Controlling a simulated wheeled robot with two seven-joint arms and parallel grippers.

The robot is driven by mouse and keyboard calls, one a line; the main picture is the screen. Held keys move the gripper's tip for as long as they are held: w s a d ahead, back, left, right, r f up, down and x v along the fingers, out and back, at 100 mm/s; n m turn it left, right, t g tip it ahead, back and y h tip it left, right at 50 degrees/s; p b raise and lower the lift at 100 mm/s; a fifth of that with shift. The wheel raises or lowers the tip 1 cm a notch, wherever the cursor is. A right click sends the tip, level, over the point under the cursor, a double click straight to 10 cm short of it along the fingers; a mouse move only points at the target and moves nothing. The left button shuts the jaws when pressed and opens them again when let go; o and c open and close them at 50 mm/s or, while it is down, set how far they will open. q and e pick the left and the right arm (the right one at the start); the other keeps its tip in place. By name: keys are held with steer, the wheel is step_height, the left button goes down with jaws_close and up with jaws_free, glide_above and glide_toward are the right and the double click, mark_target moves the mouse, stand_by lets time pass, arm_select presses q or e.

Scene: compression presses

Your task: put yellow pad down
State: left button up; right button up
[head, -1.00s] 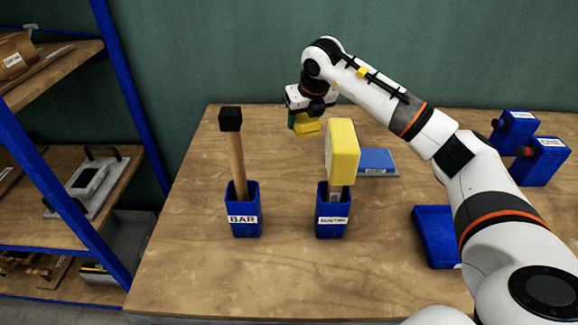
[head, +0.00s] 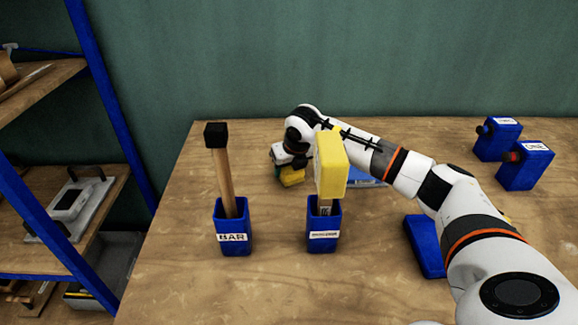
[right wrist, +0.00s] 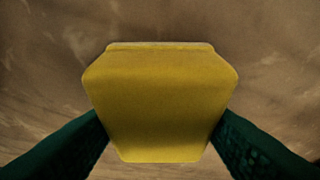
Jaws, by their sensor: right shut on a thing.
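A yellow pad (right wrist: 160,105) fills the middle of the right wrist view, between the two dark green fingers of my right gripper (right wrist: 160,135). The gripper is shut on it, one finger at each side. In the head view the held pad (head: 291,177) shows low over the far part of the wooden table (head: 180,280), under my right gripper (head: 289,171). I cannot tell whether the pad touches the table. Part of the gripper is hard to make out there. My left gripper is not in view.
A blue holder (head: 324,230) with a tall yellow-headed tool (head: 331,165) stands close in front of my right gripper. A blue BAR holder (head: 232,232) with a black-topped stick is to its left. A blue plate (head: 362,178) lies behind. Blue boxes (head: 525,165) stand at right.

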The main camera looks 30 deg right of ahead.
steer(key=shift+f, duration=0.2)
steer(key=o, duration=0.9)
steer(key=shift+o, duration=0.2)
steer(key=shift+r, duration=0.1)
steer(key=shift+r, duration=0.25)
steer(key=shift+s+r, duration=0.15)
steer(key=shift+r, duration=0.25)
steer(key=b+v, duration=0.1)
steer(key=v, duration=1)
